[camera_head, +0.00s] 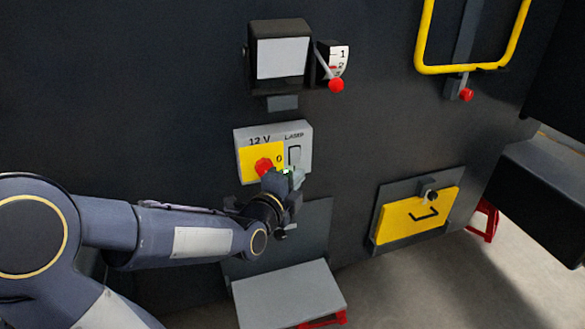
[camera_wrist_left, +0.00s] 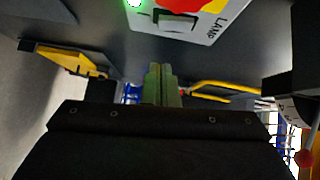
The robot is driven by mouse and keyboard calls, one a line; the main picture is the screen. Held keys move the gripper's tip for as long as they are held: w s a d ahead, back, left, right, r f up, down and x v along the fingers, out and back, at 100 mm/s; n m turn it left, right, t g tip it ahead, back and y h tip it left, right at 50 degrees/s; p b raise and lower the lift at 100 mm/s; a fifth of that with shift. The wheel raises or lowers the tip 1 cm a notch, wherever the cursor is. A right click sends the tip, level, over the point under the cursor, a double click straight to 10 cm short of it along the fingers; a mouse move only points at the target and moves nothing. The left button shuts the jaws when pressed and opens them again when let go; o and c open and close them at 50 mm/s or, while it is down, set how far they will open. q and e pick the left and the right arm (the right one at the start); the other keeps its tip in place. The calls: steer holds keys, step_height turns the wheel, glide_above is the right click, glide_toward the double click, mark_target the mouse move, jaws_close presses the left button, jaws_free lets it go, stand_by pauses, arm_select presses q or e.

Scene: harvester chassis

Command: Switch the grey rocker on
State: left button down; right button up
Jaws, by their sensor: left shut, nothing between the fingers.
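The grey rocker (camera_head: 294,156) sits under the LAMP label on a small grey and yellow panel (camera_head: 305,136). In the left wrist view the rocker (camera_wrist_left: 177,22) shows at the top, with a light, shiny face. A bright green light (camera_wrist_left: 136,2) glows below the rocker on the panel. My left gripper (camera_head: 291,177) is shut and empty, just below the rocker in the head view. Its fingers (camera_wrist_left: 160,82) point up toward the panel in the wrist view, with a visible gap to the rocker. My right gripper is out of view.
A red knob (camera_head: 263,167) on yellow is left of the rocker. Above are a grey-faced box (camera_head: 283,58) and a red-tipped lever (camera_head: 336,85). A yellow flap (camera_head: 418,215) is at lower right, a grey step (camera_head: 288,294) below. A yellow handrail (camera_head: 455,69) is upper right.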

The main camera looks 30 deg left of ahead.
mark_target(299, 162)
arm_select(q)
steer(key=shift+w+a+f, duration=0.15)
steer(key=shift+w+a, duration=0.65)
steer(key=shift+w, duration=0.1)
steer(key=shift+w+a+f, duration=0.15)
steer(key=shift+w+a, duration=0.6)
steer(key=shift+w, duration=0.1)
steer(key=shift+a+f+b, duration=0.1)
steer(key=shift+f+b, duration=0.3)
steer(key=shift+b, duration=0.45)
steer(key=shift+w+r, duration=0.1)
steer(key=shift+r, duration=0.25)
